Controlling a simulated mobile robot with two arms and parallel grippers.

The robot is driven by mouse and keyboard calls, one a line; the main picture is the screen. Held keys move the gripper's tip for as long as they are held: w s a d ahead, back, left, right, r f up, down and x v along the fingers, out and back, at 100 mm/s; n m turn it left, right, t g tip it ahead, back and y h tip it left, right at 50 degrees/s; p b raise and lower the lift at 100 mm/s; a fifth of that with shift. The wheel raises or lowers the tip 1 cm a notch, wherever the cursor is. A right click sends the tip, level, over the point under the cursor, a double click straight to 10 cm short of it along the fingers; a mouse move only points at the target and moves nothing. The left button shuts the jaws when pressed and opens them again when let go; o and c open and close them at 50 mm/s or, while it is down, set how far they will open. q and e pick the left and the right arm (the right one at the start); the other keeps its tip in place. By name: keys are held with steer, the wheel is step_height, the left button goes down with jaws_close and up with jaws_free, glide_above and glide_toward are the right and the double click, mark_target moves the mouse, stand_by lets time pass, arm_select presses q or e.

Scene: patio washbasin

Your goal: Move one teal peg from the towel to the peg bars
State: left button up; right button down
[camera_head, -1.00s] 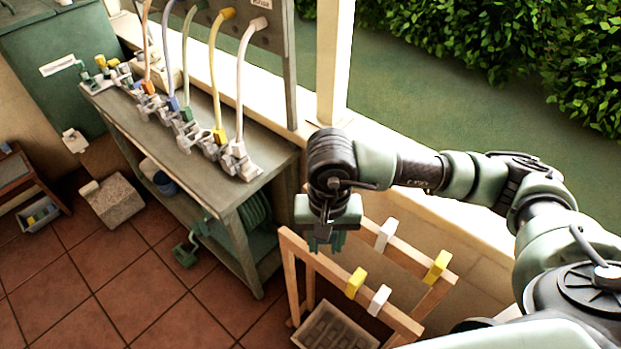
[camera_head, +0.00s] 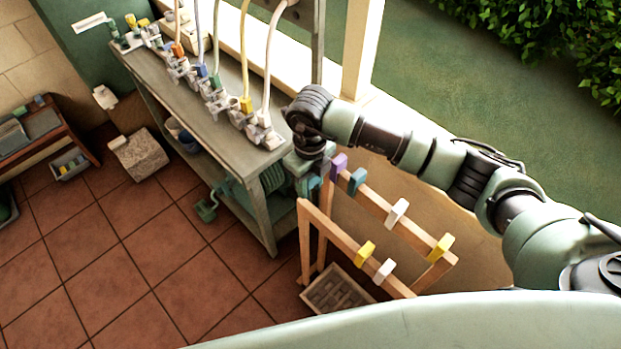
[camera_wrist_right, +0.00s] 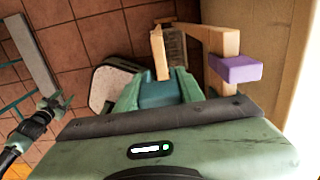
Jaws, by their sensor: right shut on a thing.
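My right gripper (camera_head: 312,184) is beside the near-left end of the peg bars, shut on a teal peg. The peg (camera_wrist_right: 160,92) shows between its jaws in the wrist view. The wooden peg bars (camera_head: 330,228) carry a purple peg (camera_head: 338,163), a blue-teal peg (camera_head: 357,180), a white peg (camera_head: 397,212) and a yellow peg (camera_head: 441,248) on the back bar. The front bar has a yellow peg (camera_head: 366,250) and a white peg (camera_head: 384,270). The purple peg (camera_wrist_right: 235,68) is close right of the gripper in the wrist view. A grey towel (camera_head: 42,122) lies on a low table at far left.
A grey bench (camera_head: 200,105) with hoses and taps stands just left of the bars. A slatted tray (camera_head: 338,288) sits under the bars. A speckled block (camera_head: 140,153) and a small bin (camera_head: 70,163) are on the tiled floor, which is otherwise clear in front.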

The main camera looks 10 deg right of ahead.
mark_target(310, 207)
steer(key=shift+f+b, duration=2.15)
steer(key=shift+f, duration=1.4)
steer(key=shift+f+b, duration=1.75)
steer(key=shift+f, duration=0.55)
steer(key=c, duration=0.8)
jaws_free()
steer(key=shift+r, duration=0.1)
